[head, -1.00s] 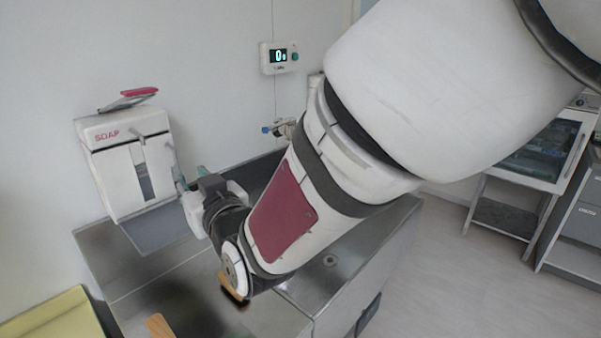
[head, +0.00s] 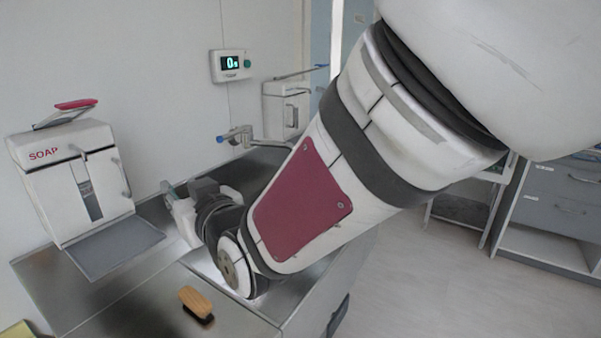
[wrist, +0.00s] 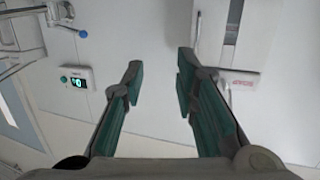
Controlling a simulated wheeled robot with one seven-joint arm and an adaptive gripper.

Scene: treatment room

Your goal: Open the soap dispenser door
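The white soap dispenser (head: 75,185) hangs on the wall at the left in the head view, marked SOAP, with a red lever on top. Its front has a dark window slot and a bar handle (head: 121,178) at the right side. The door looks shut. My gripper (head: 170,190) is to the right of the dispenser, apart from it, its tips partly hidden. In the wrist view my gripper (wrist: 158,82) is open with nothing between its green-padded fingers.
A steel sink counter (head: 150,300) spans below, with a wooden brush (head: 196,303) on it. A grey tray (head: 115,246) sits under the dispenser. A faucet (head: 240,136), a wall display (head: 230,66) and a second white dispenser (head: 283,108) are to the right.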

